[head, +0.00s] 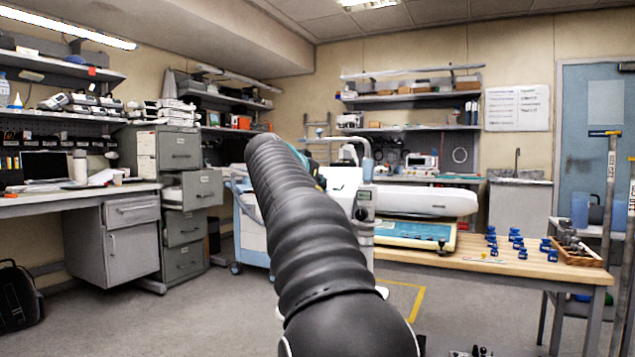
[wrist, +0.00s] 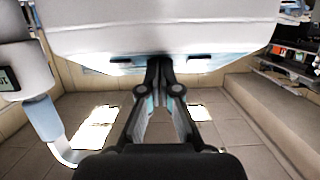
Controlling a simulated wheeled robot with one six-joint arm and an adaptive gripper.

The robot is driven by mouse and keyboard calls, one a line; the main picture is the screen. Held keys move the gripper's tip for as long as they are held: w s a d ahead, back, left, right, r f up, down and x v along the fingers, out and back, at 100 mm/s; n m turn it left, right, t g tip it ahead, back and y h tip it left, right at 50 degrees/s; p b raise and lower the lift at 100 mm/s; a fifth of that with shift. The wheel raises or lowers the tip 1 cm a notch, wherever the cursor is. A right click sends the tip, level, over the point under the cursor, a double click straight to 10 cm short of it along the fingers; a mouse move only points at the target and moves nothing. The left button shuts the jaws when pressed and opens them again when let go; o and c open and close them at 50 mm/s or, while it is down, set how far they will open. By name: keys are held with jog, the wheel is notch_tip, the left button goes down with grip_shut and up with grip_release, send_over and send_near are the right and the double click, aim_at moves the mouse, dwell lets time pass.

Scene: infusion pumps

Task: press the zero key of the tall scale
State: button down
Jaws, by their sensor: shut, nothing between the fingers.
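A tall white device (head: 345,190) with a curved pale handle on top stands just right of my arm in the head view; I take it for the tall scale. My arm covers part of it, and I cannot make out its zero key. In the wrist view, which looks upside down, a large white body (wrist: 160,30) fills the top. A white column (wrist: 22,65) with a small display at its edge stands on the left. My gripper (wrist: 159,62) is shut and empty, its tips at the white body's edge; touching or apart, I cannot tell. The arm hides it in the head view.
Grey drawer cabinets (head: 178,195) stand to the left. Open floor (head: 180,310) lies at the front left.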

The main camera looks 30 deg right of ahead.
jog(key=r+p+v, duration=0.1)
jog(key=r+v, duration=0.1)
jog(key=v, duration=1)
jog(key=shift+r, duration=0.5)
jog(key=shift+w, duration=0.1)
